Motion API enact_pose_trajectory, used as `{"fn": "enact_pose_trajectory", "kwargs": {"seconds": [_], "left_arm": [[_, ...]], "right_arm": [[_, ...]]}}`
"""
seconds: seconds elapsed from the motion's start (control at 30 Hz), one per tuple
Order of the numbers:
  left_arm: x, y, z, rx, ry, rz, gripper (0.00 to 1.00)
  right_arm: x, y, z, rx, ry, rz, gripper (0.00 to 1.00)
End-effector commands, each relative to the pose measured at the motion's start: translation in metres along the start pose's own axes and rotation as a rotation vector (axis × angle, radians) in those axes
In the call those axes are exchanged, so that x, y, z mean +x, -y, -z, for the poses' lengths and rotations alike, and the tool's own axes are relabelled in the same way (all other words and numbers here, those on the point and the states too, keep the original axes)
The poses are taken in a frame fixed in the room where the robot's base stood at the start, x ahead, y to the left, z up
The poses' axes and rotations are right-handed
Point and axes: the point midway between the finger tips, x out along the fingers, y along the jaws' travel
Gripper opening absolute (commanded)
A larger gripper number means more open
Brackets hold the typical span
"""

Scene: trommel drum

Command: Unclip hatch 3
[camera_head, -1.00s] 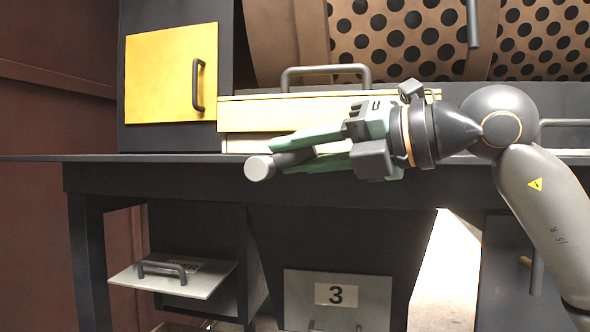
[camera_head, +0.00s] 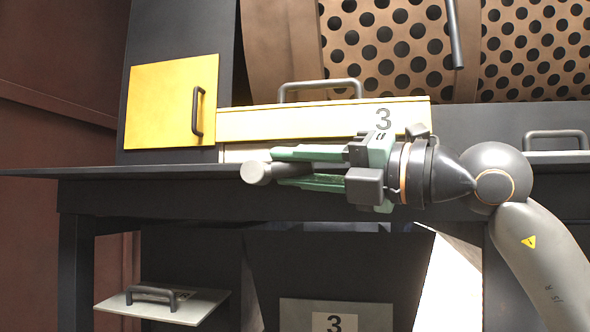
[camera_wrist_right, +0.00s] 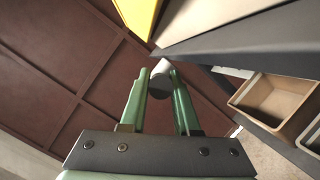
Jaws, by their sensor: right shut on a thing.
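My right gripper (camera_head: 278,168) reaches across in front of the hatch's lower edge. It is shut on a dark grey cylindrical piece with a lighter round end (camera_head: 256,173). This piece also shows between the fingertips in the right wrist view (camera_wrist_right: 160,84). Whether it is the hatch's clip, and what it joins to, is hidden. My left gripper is not in view.
A yellow door (camera_head: 160,105) with a dark handle stands at left. The dark ledge (camera_head: 120,171) runs below the hatch. Beneath are an open grey flap (camera_head: 165,303) and a grey panel (camera_head: 300,315) labelled 3. Tan bins (camera_wrist_right: 232,102) show at right in the wrist view.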

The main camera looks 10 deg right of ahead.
Motion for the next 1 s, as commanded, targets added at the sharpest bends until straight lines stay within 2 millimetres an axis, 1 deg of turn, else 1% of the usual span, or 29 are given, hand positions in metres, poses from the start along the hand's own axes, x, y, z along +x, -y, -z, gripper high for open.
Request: {"fn": "enact_pose_trajectory", "kwargs": {"seconds": [0.13, 0.17, 0.4, 0.63, 0.77, 0.87, 1.0], "left_arm": [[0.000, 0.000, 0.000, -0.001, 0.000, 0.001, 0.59], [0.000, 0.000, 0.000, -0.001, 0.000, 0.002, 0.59], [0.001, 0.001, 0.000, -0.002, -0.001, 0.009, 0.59], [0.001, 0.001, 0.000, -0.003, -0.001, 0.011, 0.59], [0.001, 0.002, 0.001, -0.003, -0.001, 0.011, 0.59], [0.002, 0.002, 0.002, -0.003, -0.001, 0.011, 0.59], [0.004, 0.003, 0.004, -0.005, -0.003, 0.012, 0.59]], "right_arm": [[-0.001, -0.001, -0.002, 0.001, 0.006, -0.004, 0.00], [-0.001, -0.001, -0.002, 0.001, 0.006, -0.004, 0.33], [0.000, -0.001, -0.001, 0.000, 0.003, -0.002, 0.59], [-0.001, 0.000, -0.001, 0.000, 0.001, -0.001, 0.59], [-0.008, 0.000, -0.001, 0.000, 0.003, -0.001, 0.59], [-0.023, 0.000, -0.002, -0.001, 0.004, 0.000, 0.59], [-0.054, 0.000, -0.002, -0.001, 0.006, 0.001, 0.59]]}}
